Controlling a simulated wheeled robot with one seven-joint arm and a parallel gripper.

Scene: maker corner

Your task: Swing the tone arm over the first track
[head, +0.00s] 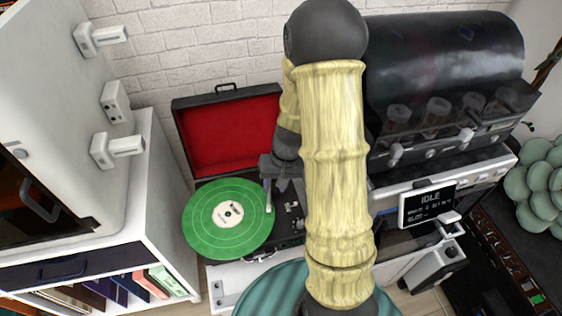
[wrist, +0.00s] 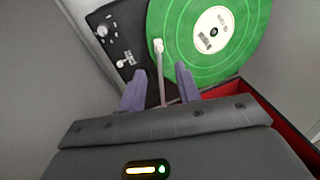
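A green record (head: 205,222) with a white label lies on the turntable, and it also fills the upper right of the wrist view (wrist: 245,25). The tone arm (wrist: 160,75) is a thin pale rod with a white head at its end. In the head view, its head (head: 269,207) overlaps the record's right outer edge; I cannot tell whether it touches. My gripper (head: 270,184) is above the turntable's right side. In the wrist view, my gripper (wrist: 160,70) is open, its purple-grey fingers on either side of the tone arm, with gaps visible.
The turntable's raised red-lined lid (head: 228,135) stands behind. A control panel (wrist: 118,30) with knobs is beside the record. A white shelf unit (head: 150,190) is left, and a machine with an IDLE screen (head: 428,203) is right. A teal ribbed object (head: 262,293) is in front.

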